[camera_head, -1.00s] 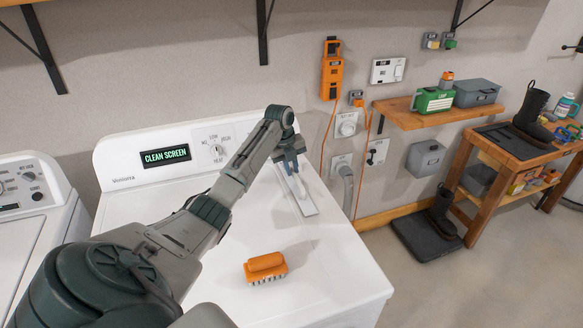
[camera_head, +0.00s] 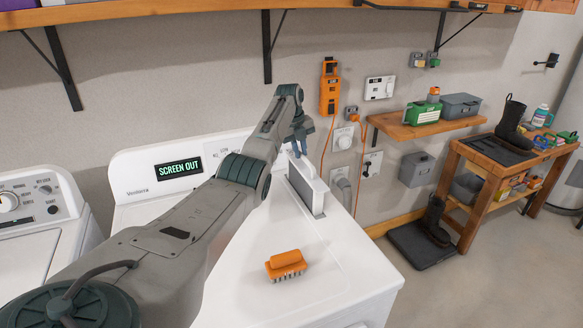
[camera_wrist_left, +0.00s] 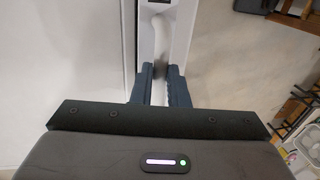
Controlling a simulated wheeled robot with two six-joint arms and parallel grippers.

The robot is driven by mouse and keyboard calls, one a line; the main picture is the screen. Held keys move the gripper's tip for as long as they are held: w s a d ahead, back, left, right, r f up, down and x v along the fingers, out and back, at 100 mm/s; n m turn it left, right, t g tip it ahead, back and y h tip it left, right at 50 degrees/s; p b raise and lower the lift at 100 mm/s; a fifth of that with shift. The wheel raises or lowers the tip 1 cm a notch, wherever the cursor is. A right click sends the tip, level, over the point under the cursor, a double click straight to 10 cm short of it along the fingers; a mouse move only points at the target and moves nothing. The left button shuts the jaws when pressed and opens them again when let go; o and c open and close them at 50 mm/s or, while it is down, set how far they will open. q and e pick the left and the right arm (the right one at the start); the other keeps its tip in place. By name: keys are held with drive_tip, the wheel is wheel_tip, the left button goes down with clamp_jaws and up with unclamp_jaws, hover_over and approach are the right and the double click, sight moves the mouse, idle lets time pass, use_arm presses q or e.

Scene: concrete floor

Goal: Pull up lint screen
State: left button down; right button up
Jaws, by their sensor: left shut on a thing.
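The lint screen (camera_head: 304,190) is a grey panel with a white top and handle. It stands partly up out of the slot in the dryer top (camera_head: 270,240). My left gripper (camera_head: 299,152) is at its top and shut on the handle. In the left wrist view the white handle (camera_wrist_left: 159,45) runs between the two dark fingers of my left gripper (camera_wrist_left: 160,90). The dryer's display (camera_head: 179,170) reads "SCREEN OUT". My right gripper is not in view.
An orange brush (camera_head: 286,264) lies on the dryer top in front of the screen. A second white machine (camera_head: 35,215) stands at the left. A wall shelf (camera_head: 425,125) and a wooden bench (camera_head: 510,155) are at the right. A shelf (camera_head: 200,16) crosses above.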

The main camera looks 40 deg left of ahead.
use_arm(q)
wheel_tip(320, 180, up, 6)
drive_tip(key=p, duration=0.3)
drive_tip(key=shift+r, duration=0.1)
drive_tip(key=shift+r+p, duration=0.45)
drive_tip(key=shift+r, duration=0.25)
drive_tip(key=c, duration=1.4)
unclamp_jaws()
drive_tip(key=shift+r, duration=0.1)
